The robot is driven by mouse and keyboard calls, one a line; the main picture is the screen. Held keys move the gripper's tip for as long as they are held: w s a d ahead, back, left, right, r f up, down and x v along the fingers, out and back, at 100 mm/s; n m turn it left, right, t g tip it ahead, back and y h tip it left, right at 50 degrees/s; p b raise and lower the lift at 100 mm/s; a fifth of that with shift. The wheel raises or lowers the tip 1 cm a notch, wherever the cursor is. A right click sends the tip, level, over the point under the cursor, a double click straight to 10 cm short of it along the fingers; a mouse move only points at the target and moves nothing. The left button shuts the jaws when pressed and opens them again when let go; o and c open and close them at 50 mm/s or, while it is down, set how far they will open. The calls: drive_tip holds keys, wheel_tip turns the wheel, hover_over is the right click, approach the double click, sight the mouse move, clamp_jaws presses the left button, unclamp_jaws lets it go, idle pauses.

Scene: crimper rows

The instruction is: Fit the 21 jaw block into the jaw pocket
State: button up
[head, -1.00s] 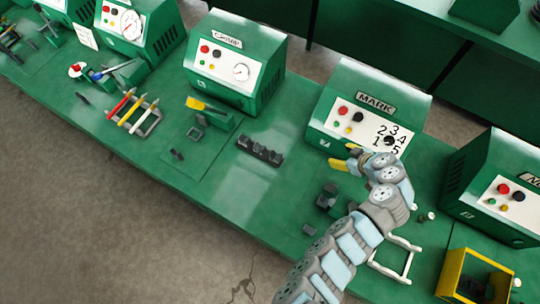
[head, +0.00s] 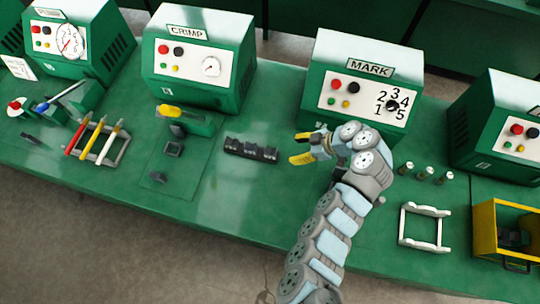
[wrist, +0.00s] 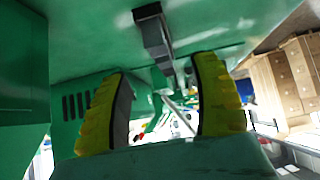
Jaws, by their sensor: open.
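A dark rack-like piece (head: 251,150), which looks like a row of blocks, lies on the green bench between the CRIMP and MARK machines. No number 21 is readable, so I cannot tell which block is the 21 jaw block. A small square dark socket (head: 174,149), possibly the jaw pocket, sits in front of the CRIMP machine (head: 200,62). A small dark piece (head: 158,177) lies in front of it. My gripper (head: 301,147) is open and empty, right of the dark row. In the wrist view, a dark grey piece (wrist: 153,35) shows beyond the parted yellow fingers.
The MARK machine (head: 365,82) stands behind my arm. A yellow-handled tool (head: 172,111) is behind the socket. A pen rack (head: 100,145) is at left; a white frame (head: 424,228) and yellow bin (head: 507,230) are at right. The bench before the dark row is clear.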

sight(271, 152)
drive_tip(key=b+x, duration=0.1)
drive_tip(key=x, duration=0.6)
drive_tip(key=shift+w+d+x, duration=0.1)
drive_tip(key=shift+w+x, duration=0.1)
drive_tip(key=shift+x, duration=0.8)
drive_tip(key=shift+w+d+x, duration=0.1)
drive_tip(key=shift+w+x, duration=0.1)
drive_tip(key=shift+x, duration=0.75)
drive_tip(key=shift+p+x, duration=0.3)
drive_tip(key=shift+x, duration=0.9)
drive_tip(key=shift+d+f, duration=0.1)
clamp_jaws()
